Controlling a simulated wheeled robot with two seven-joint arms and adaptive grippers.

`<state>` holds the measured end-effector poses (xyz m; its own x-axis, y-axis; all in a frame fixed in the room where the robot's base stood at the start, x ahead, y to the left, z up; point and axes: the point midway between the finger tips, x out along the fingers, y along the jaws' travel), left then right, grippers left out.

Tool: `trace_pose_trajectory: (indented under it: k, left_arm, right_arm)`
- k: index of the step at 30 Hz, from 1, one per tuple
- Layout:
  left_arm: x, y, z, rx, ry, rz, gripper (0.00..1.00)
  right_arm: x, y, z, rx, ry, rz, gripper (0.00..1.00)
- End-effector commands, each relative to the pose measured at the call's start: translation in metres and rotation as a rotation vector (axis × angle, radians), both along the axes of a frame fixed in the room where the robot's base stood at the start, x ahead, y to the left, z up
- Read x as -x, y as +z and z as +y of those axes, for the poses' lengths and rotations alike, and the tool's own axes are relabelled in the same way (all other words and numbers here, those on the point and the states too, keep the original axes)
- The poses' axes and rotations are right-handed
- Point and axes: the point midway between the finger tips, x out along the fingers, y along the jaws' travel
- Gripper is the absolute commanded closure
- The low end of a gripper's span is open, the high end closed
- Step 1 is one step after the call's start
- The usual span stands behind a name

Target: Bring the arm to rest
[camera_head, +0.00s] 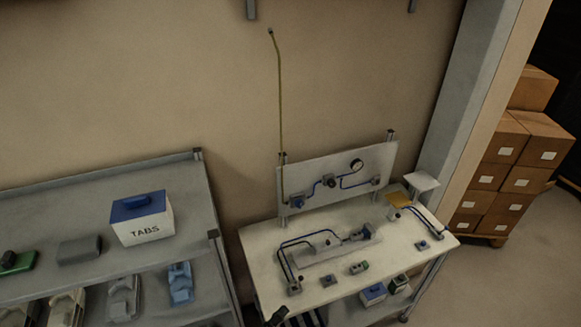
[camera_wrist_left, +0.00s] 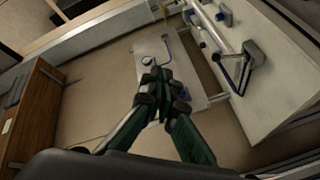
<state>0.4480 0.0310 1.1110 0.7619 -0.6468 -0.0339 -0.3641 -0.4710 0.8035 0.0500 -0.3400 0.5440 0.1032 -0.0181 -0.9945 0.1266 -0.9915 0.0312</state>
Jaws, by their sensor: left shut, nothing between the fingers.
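My left gripper shows large in the left wrist view (camera_wrist_left: 158,85), its dark fingers with green sides brought together and nothing held between them. In the head view only a small dark part of it (camera_head: 278,316) shows at the bottom edge, in front of the white worktable (camera_head: 262,257). Its fingertips are clear of the table fittings as far as I can see. My right gripper is in neither view. No tape reel can be made out.
The worktable carries an upright panel (camera_head: 322,172) with a gauge and blue tubing, and several small fittings. A grey shelf (camera_head: 60,205) at left holds a white TABS box (camera_head: 143,228) with a blue lid. Stacked cardboard boxes (camera_head: 505,140) stand at right.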

Motion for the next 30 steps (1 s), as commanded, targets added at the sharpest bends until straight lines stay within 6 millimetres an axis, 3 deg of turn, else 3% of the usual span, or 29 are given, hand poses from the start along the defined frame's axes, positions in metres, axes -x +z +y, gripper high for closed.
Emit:
trace_pose_trajectory:
  k: [5,9,15,21,26,30]
  left_arm:
    - [0.034,-0.044,0.062,-0.431,-0.083,0.088,1.0]
    - [0.072,-0.08,0.144,-0.745,-0.085,0.259,1.0]
    - [0.121,-0.096,0.229,-0.985,-0.047,0.473,1.0]
    - [0.163,-0.095,0.286,-1.116,-0.002,0.639,1.0]
    - [0.195,-0.089,0.322,-1.19,0.036,0.761,1.0]
    - [0.188,-0.136,0.323,-1.193,0.021,0.778,1.0]
  right_arm:
    - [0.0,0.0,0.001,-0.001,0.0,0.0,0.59]
    - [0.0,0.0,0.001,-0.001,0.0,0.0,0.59]
    - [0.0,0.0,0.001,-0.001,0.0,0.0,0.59]
    - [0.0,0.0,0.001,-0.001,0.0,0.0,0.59]
    - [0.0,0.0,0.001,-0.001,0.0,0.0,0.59]
    - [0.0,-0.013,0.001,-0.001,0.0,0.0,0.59]
